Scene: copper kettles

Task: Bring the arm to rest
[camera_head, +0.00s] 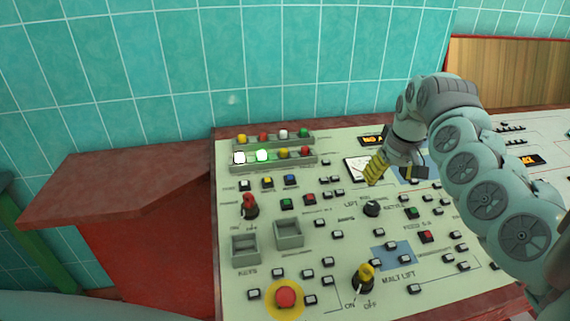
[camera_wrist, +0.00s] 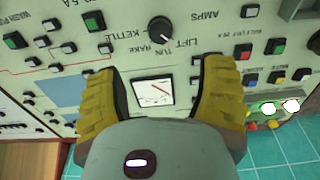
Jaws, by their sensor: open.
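My gripper (camera_head: 377,169) has yellow ribbed fingers and hangs over the upper middle of a pale control panel (camera_head: 330,215) in the head view. In the wrist view my gripper (camera_wrist: 155,90) is open, with its two fingers wide apart and nothing between them. A white dial gauge (camera_wrist: 153,92) shows in the gap, on the panel beyond the fingers. My arm arches in from the right side of the head view and bends down to the gripper. I cannot tell the exact height of the fingertips above the panel.
Near the gripper is a black lift knob (camera_head: 372,208). A red-handled switch (camera_head: 250,206), a yellow-topped malt lift switch (camera_head: 363,277) and a red mushroom button (camera_head: 286,297) stand up from the panel. Two rows of lamps (camera_head: 272,156) line its back. A teal tiled wall (camera_head: 270,60) rises behind.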

